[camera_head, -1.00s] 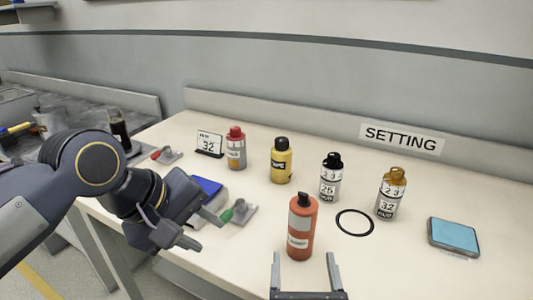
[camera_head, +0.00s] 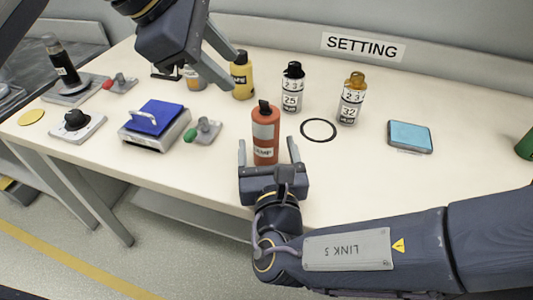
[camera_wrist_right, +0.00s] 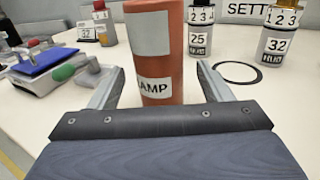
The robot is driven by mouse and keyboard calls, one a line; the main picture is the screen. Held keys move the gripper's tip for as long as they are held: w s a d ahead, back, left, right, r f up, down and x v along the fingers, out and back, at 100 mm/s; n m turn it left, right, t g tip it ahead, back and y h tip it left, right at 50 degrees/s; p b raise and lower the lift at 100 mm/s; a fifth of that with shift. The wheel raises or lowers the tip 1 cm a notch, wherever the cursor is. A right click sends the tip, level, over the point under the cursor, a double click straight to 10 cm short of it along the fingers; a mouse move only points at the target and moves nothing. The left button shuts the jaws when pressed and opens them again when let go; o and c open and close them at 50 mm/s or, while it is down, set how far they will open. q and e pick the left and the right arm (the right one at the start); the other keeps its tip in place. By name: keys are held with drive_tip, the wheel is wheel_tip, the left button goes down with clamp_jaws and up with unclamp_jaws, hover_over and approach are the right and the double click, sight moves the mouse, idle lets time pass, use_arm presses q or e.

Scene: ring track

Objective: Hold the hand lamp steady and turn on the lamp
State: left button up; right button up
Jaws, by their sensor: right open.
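The hand lamp (camera_head: 265,135) is an orange-red upright cylinder with a dark top and a pale label, near the table's front edge. It also shows close up in the right wrist view (camera_wrist_right: 155,55), where its top is cut off and the label reads "AMP". My right gripper (camera_head: 268,150) is open, with one finger on each side of the lamp's lower part. In the right wrist view a gap shows beside the right finger; contact on the left is unclear. My left gripper (camera_head: 228,68) is open and empty, raised above the back of the table. I see no light from the lamp.
Behind the lamp stand a yellow bottle (camera_head: 241,76) and two numbered cylinders, silver-black (camera_head: 292,90) and silver-amber (camera_head: 351,100). A black ring (camera_head: 318,130) and blue pad (camera_head: 410,137) lie to the right. Left are a green-knobbed switch (camera_head: 203,131) and blue-topped box (camera_head: 154,120).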

drive_tip(key=shift+w+a, duration=0.15)
drive_tip(key=shift+w, duration=1)
